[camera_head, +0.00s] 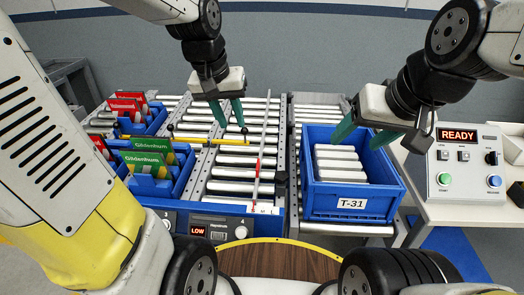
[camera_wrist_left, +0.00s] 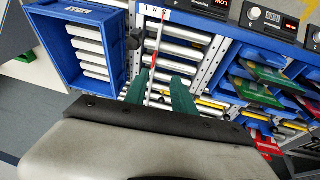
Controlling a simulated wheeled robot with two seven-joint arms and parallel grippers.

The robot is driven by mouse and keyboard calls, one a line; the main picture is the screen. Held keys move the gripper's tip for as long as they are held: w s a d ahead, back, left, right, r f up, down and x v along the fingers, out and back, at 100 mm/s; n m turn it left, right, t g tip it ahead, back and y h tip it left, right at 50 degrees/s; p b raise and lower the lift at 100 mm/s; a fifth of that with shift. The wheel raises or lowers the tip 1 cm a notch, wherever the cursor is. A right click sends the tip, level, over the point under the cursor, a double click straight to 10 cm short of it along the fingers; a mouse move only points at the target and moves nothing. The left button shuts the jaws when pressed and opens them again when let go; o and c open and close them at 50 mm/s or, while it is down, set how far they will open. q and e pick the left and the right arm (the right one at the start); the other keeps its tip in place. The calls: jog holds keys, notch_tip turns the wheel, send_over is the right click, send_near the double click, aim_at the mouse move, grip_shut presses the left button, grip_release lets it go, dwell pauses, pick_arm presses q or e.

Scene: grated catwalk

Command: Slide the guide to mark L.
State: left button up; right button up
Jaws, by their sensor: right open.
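The guide (camera_head: 259,160) is a thin pale rail with a red section, lying lengthwise over the roller conveyor. Its near end is at the left part of the white S M L label (camera_head: 264,210), close to S; the exact mark is too small to be sure of. My left gripper (camera_head: 232,128) is open above the rollers, left of the guide in the head view. In the left wrist view the guide's red section (camera_wrist_left: 153,73) shows between the two green fingers, which look apart from it. My right gripper (camera_head: 357,142) is open and empty over the blue T-31 tote.
The blue tote (camera_head: 350,205) holds pale blocks, right of the guide. Blue bins (camera_head: 182,185) with red and green packets stand left. A yellow bar (camera_head: 205,141) crosses the rollers. A control box reading READY (camera_head: 465,165) sits on the right table.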

pick_arm(q)
jog(key=w+d+f+g, duration=0.2)
jog(key=w+d+f, duration=0.1)
jog(key=w+f, duration=0.5)
jog(key=g+y, duration=0.1)
send_over(258, 164)
notch_tip(258, 164, down, 9)
jog(key=shift+f, duration=0.15)
notch_tip(258, 164, down, 8)
jog(key=shift+r, duration=0.1)
grip_shut()
dwell(0.7)
